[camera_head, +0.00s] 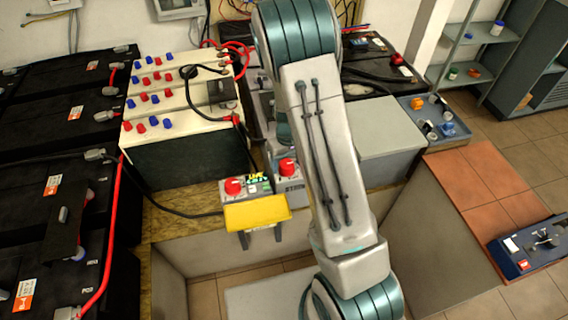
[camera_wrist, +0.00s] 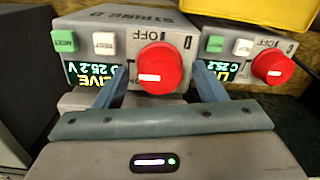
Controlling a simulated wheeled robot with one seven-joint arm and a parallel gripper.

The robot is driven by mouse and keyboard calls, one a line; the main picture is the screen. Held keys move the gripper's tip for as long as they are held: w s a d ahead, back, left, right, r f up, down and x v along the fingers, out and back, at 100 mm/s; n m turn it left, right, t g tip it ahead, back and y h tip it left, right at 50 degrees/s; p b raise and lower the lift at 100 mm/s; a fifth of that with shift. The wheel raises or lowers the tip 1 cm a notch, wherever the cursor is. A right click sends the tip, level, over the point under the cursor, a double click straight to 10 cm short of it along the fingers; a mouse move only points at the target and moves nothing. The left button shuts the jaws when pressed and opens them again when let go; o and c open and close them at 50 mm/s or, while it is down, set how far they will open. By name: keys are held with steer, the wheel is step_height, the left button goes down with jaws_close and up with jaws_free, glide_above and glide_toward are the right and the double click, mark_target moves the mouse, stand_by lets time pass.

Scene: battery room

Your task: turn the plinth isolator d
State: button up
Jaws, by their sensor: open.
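The plinth isolator D (camera_wrist: 205,48) is a grey box in the wrist view, its "STRING D" label upside down. It has a red knob (camera_wrist: 160,68) with a level white mark, and a display (camera_wrist: 90,74) reading LIVE and D 25.2 V. My gripper (camera_wrist: 160,72) is open, one finger on each side of the knob; whether they touch it I cannot tell.
A like isolator C (camera_wrist: 272,68) stands close on the right in the wrist view. A yellow piece (camera_head: 257,214) sits at its front in the head view. Black batteries (camera_head: 60,125) and a white battery (camera_head: 150,112) with red and blue caps stand left. Loose cables run nearby.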

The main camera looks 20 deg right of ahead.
steer(key=shift+f, duration=0.3)
